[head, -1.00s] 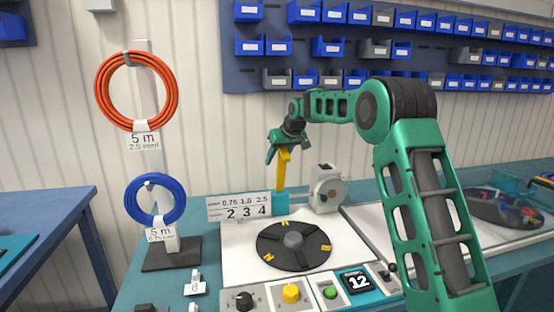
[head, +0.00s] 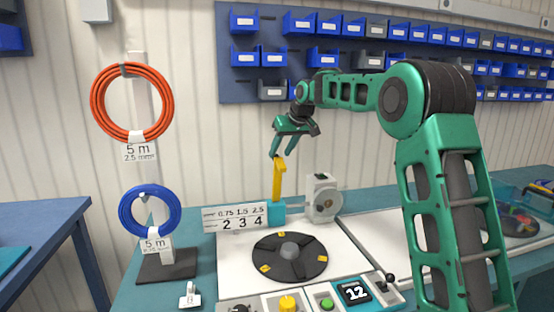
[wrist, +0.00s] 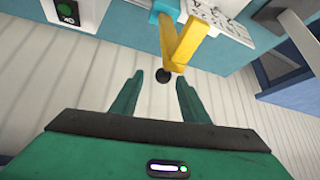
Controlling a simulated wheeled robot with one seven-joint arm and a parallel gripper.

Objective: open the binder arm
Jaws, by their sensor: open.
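The yellow binder arm (head: 278,180) stands upright from its teal base (head: 277,211) at the back of the white machine top. It also shows in the wrist view (wrist: 185,45), where its dark round end lies between and beyond my fingertips. My green gripper (head: 284,152) is open and empty, pointing down just above the arm's upper end. In the wrist view my two fingers (wrist: 158,82) are spread apart. Whether a finger touches the arm is hard to tell.
A black turntable (head: 289,257) lies in front of the arm. A grey-white unit (head: 323,198) stands close right of it, and a size sign (head: 236,217) close left. Orange (head: 132,103) and blue (head: 150,211) cable coils hang on a stand at left. Blue bins line the wall behind.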

